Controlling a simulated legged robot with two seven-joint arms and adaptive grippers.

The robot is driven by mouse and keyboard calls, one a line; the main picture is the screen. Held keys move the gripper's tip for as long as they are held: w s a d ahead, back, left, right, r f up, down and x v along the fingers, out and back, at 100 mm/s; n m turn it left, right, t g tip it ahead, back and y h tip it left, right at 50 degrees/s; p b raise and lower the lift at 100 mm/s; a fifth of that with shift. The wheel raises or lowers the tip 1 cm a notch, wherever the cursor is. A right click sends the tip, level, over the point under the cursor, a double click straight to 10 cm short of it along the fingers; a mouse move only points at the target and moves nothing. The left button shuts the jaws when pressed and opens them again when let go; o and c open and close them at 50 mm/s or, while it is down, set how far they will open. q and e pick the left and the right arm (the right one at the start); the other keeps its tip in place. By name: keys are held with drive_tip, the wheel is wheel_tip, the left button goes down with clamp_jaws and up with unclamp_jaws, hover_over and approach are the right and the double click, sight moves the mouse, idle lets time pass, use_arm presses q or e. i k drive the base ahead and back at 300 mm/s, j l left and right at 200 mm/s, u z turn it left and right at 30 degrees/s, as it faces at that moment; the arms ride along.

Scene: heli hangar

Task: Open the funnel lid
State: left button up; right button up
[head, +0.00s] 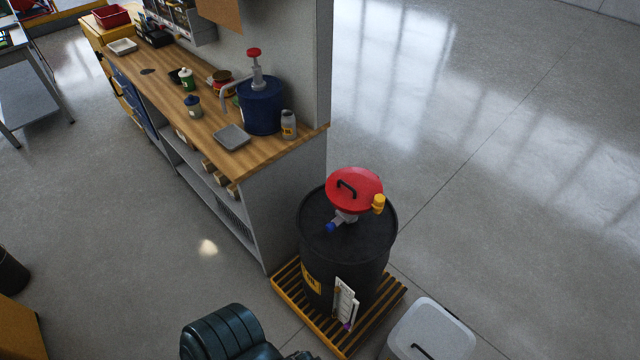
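The funnel lid (354,188) is a round red disc with a black handle on top. It sits closed over a grey funnel neck (346,217) on top of a black drum (348,255). A yellow cap or knob (379,204) is at the lid's right edge, and a blue part (332,227) is at the neck's lower left. The funnel body under the lid is mostly hidden. Neither of my grippers can be made out in the head view, and nothing is seen touching the lid.
The drum stands on a slatted yellow pallet (288,293). A wooden workbench (185,105) with a blue pump container (261,106) is behind to the left. A white lidded bin (440,325) stands at the front right. The floor on the right is clear.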

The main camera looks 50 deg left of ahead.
sight(352, 189)
drive_tip(key=u, duration=1.3)
